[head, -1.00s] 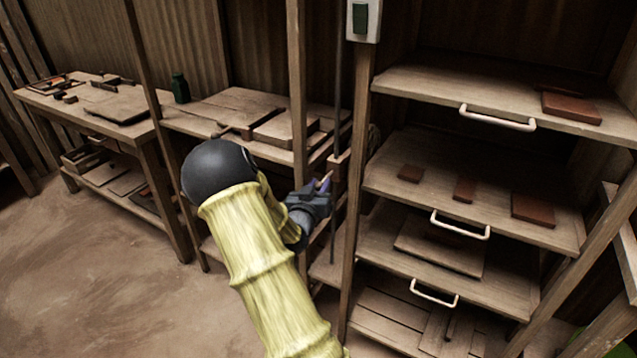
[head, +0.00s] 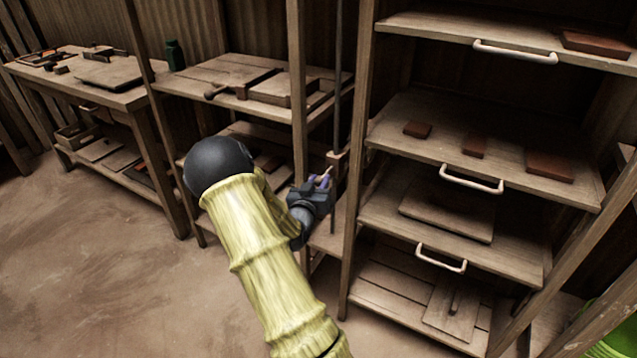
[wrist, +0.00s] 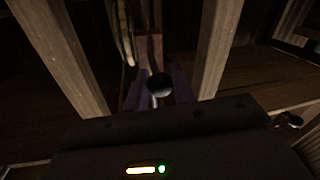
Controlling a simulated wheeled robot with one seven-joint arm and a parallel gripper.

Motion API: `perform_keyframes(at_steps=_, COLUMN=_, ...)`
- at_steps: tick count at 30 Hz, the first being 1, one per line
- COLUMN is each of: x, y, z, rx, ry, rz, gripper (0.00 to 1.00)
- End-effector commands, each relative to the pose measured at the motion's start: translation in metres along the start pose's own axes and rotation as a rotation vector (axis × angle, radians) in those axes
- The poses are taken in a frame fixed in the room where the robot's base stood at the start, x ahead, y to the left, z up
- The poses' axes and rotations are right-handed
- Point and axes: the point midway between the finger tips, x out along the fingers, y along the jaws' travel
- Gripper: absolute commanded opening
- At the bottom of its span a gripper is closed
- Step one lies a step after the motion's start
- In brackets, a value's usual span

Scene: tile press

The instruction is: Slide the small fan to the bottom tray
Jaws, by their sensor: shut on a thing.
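My gripper (head: 322,182) is at the upright post left of the shelf rack. It is shut on a dark round knob (wrist: 159,85), which shows between the fingers in the wrist view. The knob sits in front of a small wooden block (head: 336,160) on a thin vertical rod (head: 337,105). I cannot make out a small fan in either view. The rack has pull-out trays with pale handles; the lowest handle (head: 441,258) is on the tray above the slatted bottom level (head: 380,300). Brown tiles (head: 473,145) lie on the tray above the middle handle (head: 471,180).
Wooden posts (head: 298,90) stand close on both sides of my gripper. A bench (head: 130,99) with tools and a green bottle (head: 174,55) are at the left. Open floor (head: 90,250) lies at the front left. A green object (head: 606,349) is at the lower right.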

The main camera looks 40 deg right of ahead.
Motion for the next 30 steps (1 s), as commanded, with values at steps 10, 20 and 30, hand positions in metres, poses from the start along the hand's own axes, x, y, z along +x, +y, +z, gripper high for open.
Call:
perform_keyframes(at_steps=10, x=-0.002, y=-0.001, z=0.006, rx=-0.005, ry=-0.014, rz=-0.003, gripper=0.45)
perform_keyframes(at_steps=20, x=-0.008, y=-0.001, z=0.004, rx=-0.003, ry=-0.011, rz=-0.003, gripper=0.45)
perform_keyframes(at_steps=30, x=-0.066, y=-0.001, z=0.003, rx=-0.006, ry=-0.013, rz=-0.006, gripper=0.45)
